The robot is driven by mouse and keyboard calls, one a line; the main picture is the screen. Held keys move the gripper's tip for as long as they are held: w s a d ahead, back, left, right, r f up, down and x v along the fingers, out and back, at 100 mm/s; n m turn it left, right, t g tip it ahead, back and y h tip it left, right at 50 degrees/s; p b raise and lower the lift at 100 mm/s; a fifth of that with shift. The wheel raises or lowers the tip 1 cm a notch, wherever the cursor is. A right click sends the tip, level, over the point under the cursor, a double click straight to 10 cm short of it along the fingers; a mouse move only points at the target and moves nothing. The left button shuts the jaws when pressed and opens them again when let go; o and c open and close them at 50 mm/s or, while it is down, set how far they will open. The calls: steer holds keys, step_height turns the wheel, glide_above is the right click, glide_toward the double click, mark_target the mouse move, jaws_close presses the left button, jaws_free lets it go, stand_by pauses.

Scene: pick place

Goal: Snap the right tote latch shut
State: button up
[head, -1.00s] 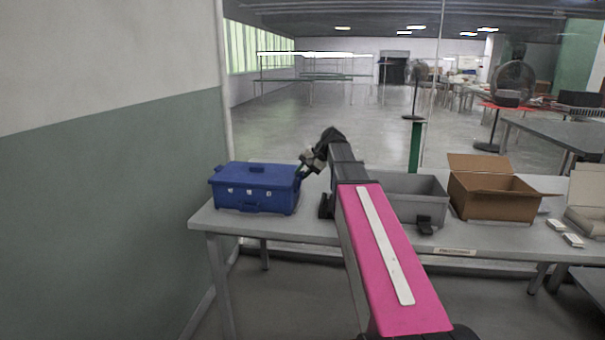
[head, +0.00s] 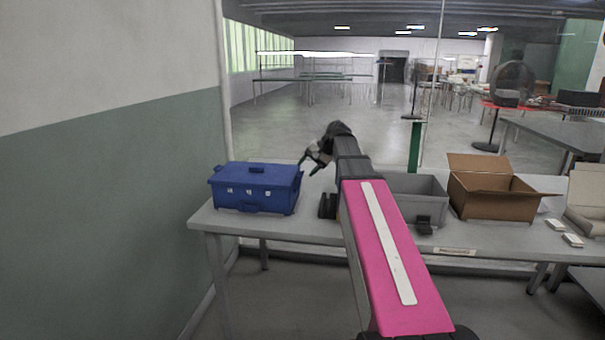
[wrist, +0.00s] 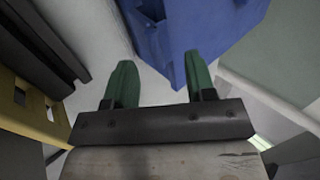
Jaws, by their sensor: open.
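The blue tote (head: 255,190) stands on the left part of the table with its lid down and a handle on top. Its right end faces my gripper (head: 310,165), which is just to the right of it, at about lid height. In the wrist view the tote (wrist: 215,30) fills the top middle, with a darker raised blue part at its left side; I cannot tell whether this is the right latch or how it stands. My gripper (wrist: 159,62) is open, its green fingers apart with nothing between them. The right finger overlaps the tote's edge in the picture; contact cannot be told.
The grey table (head: 300,229) carries a grey open bin (head: 417,190), an open cardboard box (head: 495,193) and small white boxes (head: 572,240) to the right. Small black items stand between the tote and my arm. A wall (head: 110,200) is close on the left.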

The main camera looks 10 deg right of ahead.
steer(key=v, duration=0.7)
steer(key=shift+d, duration=0.1)
steer(key=c, duration=0.8)
steer(key=shift+s+d+f+m, duration=0.15)
steer(key=shift+d+m, duration=0.15)
steer(key=shift+m, duration=0.3)
jaws_close()
steer(key=s+d+m+y, duration=0.1)
steer(key=d+m, duration=0.1)
steer(key=m, duration=0.2)
steer(key=d+m+y, duration=0.1)
steer(key=d+m, duration=0.1)
steer(key=m, duration=0.3)
steer(key=s+d+f+m+t+y, duration=0.1)
steer(key=d+m+y, duration=0.1)
steer(key=m, duration=0.3)
steer(key=shift+s+d, duration=0.2)
steer(key=shift+s, duration=0.1)
steer(key=w+a+f+m, duration=0.1)
steer(key=a+f, duration=0.1)
steer(key=a, duration=0.3)
steer(key=w+a+f+m+y, duration=0.1)
steer(key=w+a+f, duration=0.1)
steer(key=a, duration=0.4)
steer(key=shift+w+f+m+t, duration=0.2)
steer(key=shift+f+m+t, duration=0.15)
steer(key=shift+f, duration=0.5)
